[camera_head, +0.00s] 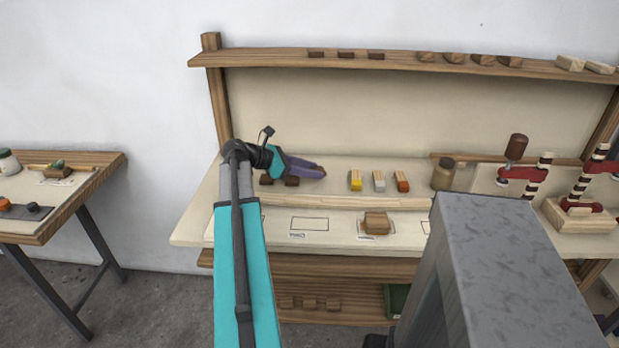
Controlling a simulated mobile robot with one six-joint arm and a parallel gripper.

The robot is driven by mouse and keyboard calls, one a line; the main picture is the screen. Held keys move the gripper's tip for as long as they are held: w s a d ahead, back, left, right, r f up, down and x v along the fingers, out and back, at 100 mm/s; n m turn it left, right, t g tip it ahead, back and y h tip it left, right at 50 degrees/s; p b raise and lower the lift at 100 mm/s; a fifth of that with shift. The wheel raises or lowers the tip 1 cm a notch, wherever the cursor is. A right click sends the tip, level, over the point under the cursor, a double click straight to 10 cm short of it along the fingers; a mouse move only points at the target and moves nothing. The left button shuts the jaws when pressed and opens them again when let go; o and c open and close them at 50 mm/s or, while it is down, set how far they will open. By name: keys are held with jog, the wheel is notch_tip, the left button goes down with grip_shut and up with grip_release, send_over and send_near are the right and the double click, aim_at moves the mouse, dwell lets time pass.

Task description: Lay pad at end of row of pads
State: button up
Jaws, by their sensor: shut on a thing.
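My gripper (322,171), with purple fingers, reaches in from the left over the back of the bench. It is shut on a small dark brown pad, mostly hidden by the fingers; only a little brown shows at the tips. Two dark brown pads, a left one (266,179) and a right one (292,181), sit in a row on the bench just left of and below the fingertips. The held pad is to the right of this row. I cannot tell whether it touches the bench.
Yellow (355,181), grey (379,181) and red-brown (402,182) topped blocks stand right of my gripper. A wooden strip (335,202) runs in front. A wooden block (376,223) sits on the front panel. A jar (443,175) and red clamps (522,174) stand further right.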

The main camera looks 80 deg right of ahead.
aim_at(309, 185)
jog(key=shift+w+d, duration=0.1)
jog(key=shift+w, duration=0.15)
jog(key=shift+f, duration=0.15)
jog(key=shift+f, duration=1.65)
jog(key=o, duration=1)
jog(key=shift+f, duration=0.1)
